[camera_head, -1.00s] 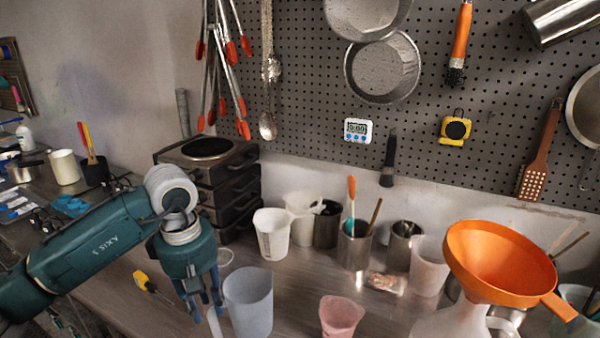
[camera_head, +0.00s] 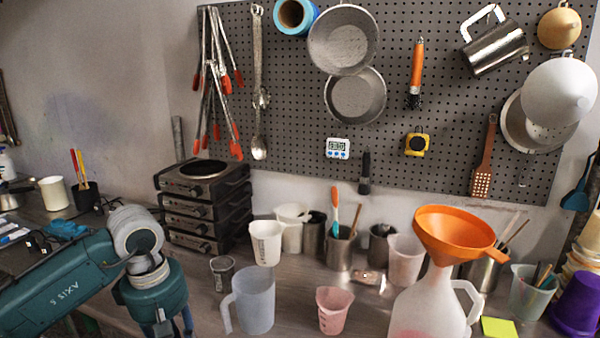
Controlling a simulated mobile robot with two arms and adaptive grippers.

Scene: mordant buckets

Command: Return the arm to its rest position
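My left arm (camera_head: 60,275) comes in from the left, teal with a grey wrist. Its gripper (camera_head: 172,332) points down at the bottom edge, and the fingertips are cut off by the frame. No held object shows in the visible part. The gripper is left of the translucent blue-grey pitcher (camera_head: 256,300), with a gap to the pitcher's handle. The pitcher stands upright on the bench. My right arm and gripper are not in view.
A small dark cup (camera_head: 222,272) stands behind the gripper. A pink cup (camera_head: 334,310) and a jug (camera_head: 425,305) with an orange funnel (camera_head: 452,236) stand to the right. Stacked hot plates (camera_head: 203,205) are behind the arm. Pots and tools hang on the pegboard (camera_head: 290,110).

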